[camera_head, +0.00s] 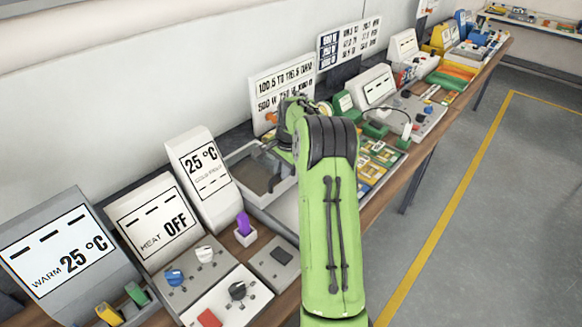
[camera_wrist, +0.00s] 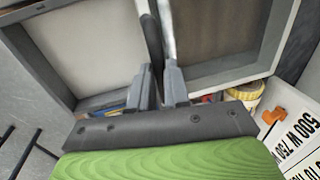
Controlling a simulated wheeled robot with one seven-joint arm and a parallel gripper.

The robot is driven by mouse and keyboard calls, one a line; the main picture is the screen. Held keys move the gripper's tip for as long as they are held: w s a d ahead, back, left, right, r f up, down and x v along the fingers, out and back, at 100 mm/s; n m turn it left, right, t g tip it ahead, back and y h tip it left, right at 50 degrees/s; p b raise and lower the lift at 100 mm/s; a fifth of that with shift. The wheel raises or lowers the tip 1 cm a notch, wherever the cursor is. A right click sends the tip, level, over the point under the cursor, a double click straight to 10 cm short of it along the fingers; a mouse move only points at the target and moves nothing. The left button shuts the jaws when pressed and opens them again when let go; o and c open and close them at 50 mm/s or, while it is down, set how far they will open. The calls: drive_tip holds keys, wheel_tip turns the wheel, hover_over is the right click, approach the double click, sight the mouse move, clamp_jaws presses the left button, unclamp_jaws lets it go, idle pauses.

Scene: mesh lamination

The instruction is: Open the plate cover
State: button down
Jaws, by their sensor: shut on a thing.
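My gripper (camera_wrist: 158,85) shows close up in the wrist view, with its two grey fingers nearly together around a slim metal bar (camera_wrist: 167,28). The bar looks like the handle of the plate cover. To its left is a light panel with a dark grey frame (camera_wrist: 45,55). To its right is a brownish panel in a pale frame (camera_wrist: 283,25). I cannot tell which panel is the cover. In the head view, a grey-framed box (camera_head: 233,158) with a dark interior lies left of my green arm, which hides part of it and the gripper's fingertips.
Display boxes (camera_head: 203,172) and a purple-topped item (camera_head: 243,224) stand left of the box. White signs (camera_head: 283,85) stand behind it. More devices and a tray of coloured parts (camera_head: 385,157) line the bench to the right. The floor (camera_head: 500,220) beyond the bench is clear.

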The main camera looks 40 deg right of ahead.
drive_tip(key=shift+w, duration=0.1)
drive_tip(key=c, duration=1.1)
unclamp_jaws()
drive_tip(key=s+r+p, duration=0.2)
drive_tip(key=s+r, duration=0.1)
drive_tip(key=r, duration=1.2)
drive_tip(key=shift+d+r, duration=0.15)
drive_tip(key=shift+r, duration=0.1)
